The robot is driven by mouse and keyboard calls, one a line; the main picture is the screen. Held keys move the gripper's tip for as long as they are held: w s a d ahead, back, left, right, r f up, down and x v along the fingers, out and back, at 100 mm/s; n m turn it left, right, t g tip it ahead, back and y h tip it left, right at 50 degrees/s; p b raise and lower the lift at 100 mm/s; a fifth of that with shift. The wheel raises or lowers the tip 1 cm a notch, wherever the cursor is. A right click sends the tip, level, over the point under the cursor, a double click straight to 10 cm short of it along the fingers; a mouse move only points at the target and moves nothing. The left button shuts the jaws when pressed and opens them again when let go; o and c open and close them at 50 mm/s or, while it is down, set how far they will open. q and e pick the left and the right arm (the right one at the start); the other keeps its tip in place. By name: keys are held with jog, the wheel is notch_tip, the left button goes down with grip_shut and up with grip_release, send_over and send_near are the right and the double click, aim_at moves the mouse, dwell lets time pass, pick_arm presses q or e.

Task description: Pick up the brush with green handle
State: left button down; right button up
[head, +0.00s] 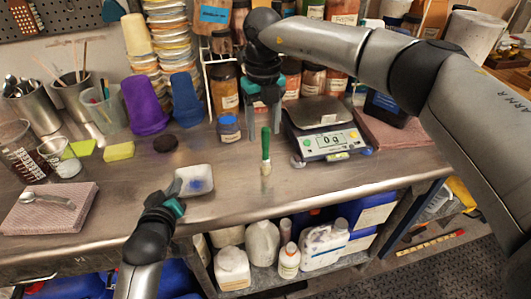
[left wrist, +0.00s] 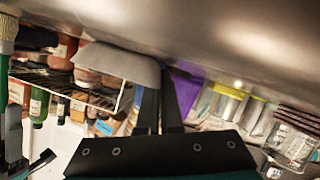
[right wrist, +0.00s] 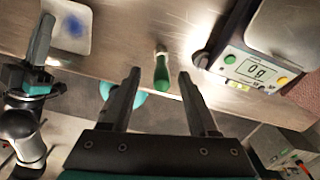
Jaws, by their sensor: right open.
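My right gripper (head: 265,133) is open above the handle end, pointing down. In the right wrist view the handle appears between its two fingers, with gaps on both sides. My left gripper (head: 177,192) is at the left edge of a white dish (head: 197,181) with blue powder. In the left wrist view its fingers are close together at the dish's rim (left wrist: 118,62) and appear to pinch it.
The scale (head: 327,138) reading 0 g stands close right of the brush. A small blue-lidded jar (head: 229,129) is left of my right gripper. Purple (head: 146,106) and blue (head: 187,101) cups and bottles line the back. Counter front between dish and scale is clear.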

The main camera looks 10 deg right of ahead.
aim_at(265, 144)
notch_tip(265, 144, down, 5)
jog(key=shift+s+d+f, duration=0.1)
jog(key=shift+d+f, duration=0.05)
grip_shut()
dwell(0.5)
